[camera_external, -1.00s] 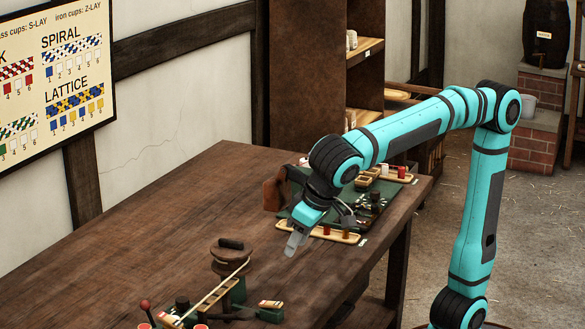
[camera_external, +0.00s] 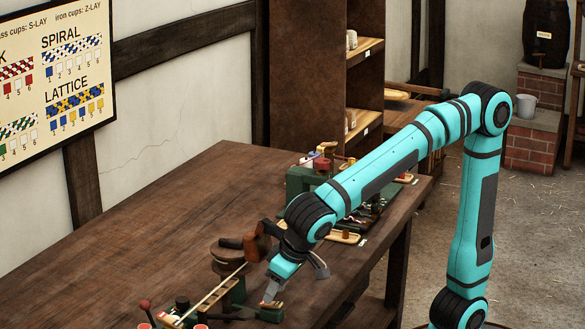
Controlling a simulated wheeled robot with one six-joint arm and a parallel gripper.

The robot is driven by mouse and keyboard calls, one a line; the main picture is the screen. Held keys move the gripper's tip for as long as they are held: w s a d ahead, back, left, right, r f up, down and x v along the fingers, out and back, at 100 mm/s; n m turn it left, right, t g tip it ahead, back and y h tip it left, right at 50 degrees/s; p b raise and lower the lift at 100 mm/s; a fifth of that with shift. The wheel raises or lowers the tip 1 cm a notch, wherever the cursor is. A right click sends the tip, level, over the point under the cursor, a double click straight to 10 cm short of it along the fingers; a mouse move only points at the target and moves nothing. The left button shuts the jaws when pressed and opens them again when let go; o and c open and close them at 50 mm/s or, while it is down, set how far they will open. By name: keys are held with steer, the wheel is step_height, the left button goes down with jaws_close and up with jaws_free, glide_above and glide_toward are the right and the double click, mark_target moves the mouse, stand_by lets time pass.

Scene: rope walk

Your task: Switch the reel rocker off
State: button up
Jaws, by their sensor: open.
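My gripper (camera_external: 270,291) is open and points down, its tips just above the small green switch box (camera_external: 270,314) at the front of the table. A bit of red shows right at the tips. The tips cover most of the cream-and-red top of this box, which looks like the reel rocker. I cannot tell from this view whether they touch it or which way it is tipped.
A red-knobbed lever (camera_external: 145,305) and red-topped cups (camera_external: 201,327) stand at the front left. A green stand with small coloured pieces (camera_external: 322,163) and a wooden tray (camera_external: 345,238) are at the table's right. The left middle of the tabletop (camera_external: 150,230) is bare.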

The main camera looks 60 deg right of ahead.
mark_target(278, 303)
steer(key=shift+x, duration=1.6)
jaws_close()
steer(key=shift+s+f+t, duration=0.1)
steer(key=shift+s+t, duration=0.1)
steer(key=shift+t, duration=0.55)
steer(key=shift+s+t, duration=0.25)
steer(key=shift+t, duration=0.5)
steer(key=shift+s+f+t, duration=0.1)
steer(key=shift+s+t, duration=0.15)
steer(key=shift+t, duration=0.95)
